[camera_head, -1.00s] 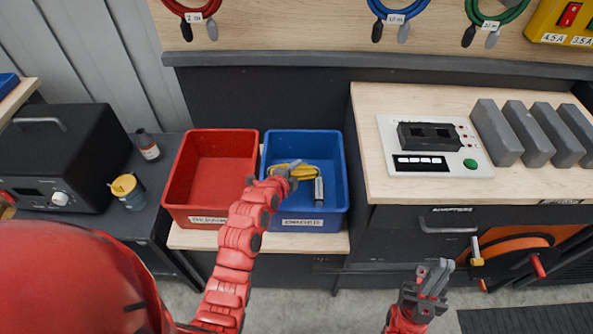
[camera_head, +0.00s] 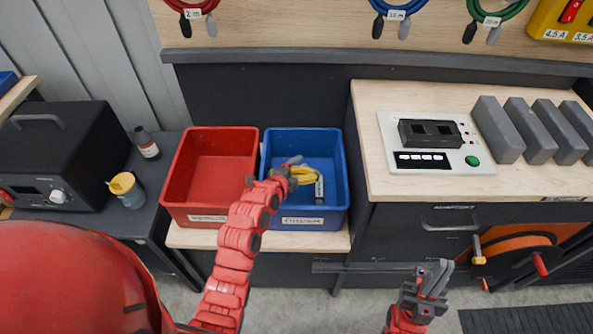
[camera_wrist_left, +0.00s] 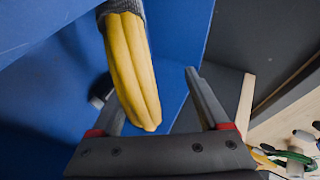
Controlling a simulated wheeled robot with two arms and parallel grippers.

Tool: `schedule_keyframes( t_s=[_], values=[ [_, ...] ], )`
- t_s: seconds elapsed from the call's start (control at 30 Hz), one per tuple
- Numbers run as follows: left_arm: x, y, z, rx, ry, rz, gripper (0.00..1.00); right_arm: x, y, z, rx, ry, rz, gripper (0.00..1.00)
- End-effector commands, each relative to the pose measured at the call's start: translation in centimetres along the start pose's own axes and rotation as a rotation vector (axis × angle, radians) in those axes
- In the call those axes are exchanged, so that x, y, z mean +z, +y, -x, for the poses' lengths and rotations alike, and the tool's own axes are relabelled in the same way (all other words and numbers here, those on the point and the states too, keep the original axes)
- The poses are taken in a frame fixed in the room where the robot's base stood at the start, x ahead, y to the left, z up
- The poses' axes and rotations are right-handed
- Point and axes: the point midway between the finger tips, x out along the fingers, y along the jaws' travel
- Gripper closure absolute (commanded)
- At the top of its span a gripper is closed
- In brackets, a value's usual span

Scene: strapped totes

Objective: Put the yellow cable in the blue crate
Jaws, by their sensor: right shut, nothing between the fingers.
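The yellow cable (camera_head: 306,175) is a bundled loop with a grey connector end, inside the blue crate (camera_head: 337,218). My left gripper (camera_head: 293,168) reaches into the crate from the left, right beside the cable and partly covering it. In the left wrist view the yellow strands (camera_wrist_left: 133,70) with a dark grey band hang in front of the blue crate wall (camera_wrist_left: 50,75). There my left fingers (camera_wrist_left: 150,100) stand wide apart, and the cable does not look clamped. My right gripper (camera_head: 431,280) is shut and empty, in front of the cabinet.
An empty red crate (camera_head: 177,190) stands against the left side of the blue one. A wooden bench (camera_head: 400,183) at the right bears a white device (camera_head: 433,143) and several grey blocks. A black box (camera_head: 65,155) and two small containers stand at the left.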

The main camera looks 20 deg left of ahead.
Motion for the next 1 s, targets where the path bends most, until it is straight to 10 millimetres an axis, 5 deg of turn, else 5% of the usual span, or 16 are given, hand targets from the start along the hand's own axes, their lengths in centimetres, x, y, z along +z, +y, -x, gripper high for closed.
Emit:
schedule_keyframes(
  t_s=[0.47, 1.0],
  values=[
    [0.2, 0.1, 1.9, 0.000, -0.003, 0.000, 0.26, 0.1, 0.0, 0.3, 0.000, 0.000, 0.000, 1.00],
    [0.1, -0.5, 13.5, -0.003, -0.006, 0.000, 0.26, 0.0, 0.0, 0.2, 0.000, 0.000, 0.000, 1.00]
  ],
)
